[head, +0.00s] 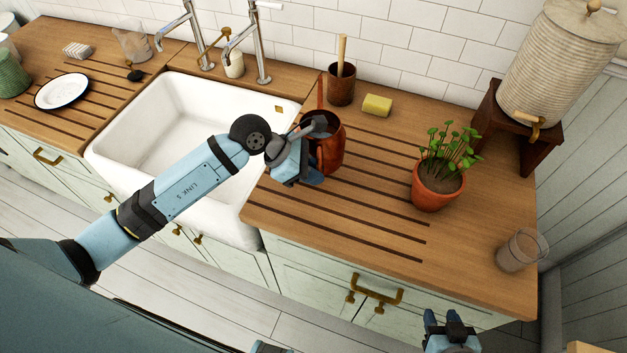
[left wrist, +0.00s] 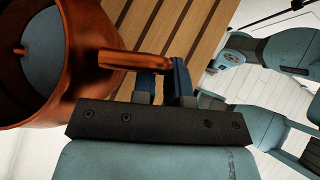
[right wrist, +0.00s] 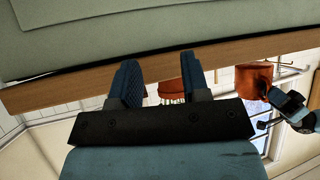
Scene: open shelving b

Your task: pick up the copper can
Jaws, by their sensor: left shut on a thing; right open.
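The copper can (head: 328,150) stands on the wooden counter just right of the sink. In the left wrist view its open top (left wrist: 85,45) fills the upper left, and its handle (left wrist: 135,61) reaches to the fingers. My left gripper (head: 308,172) is shut on the handle, its fingertips (left wrist: 165,75) close together there. The can's underside is out of sight, so I cannot tell whether it touches the counter. My right gripper (head: 449,328) is open and empty, low in front of the cabinets; its fingers (right wrist: 160,82) are spread apart.
Near the can are a brown pot with a stick (head: 341,84), a yellow sponge (head: 377,105) and a potted plant (head: 436,187). A glass (head: 521,250) stands at the right front corner. The white sink (head: 150,130) lies left. Grooved counter (head: 350,205) in front is bare.

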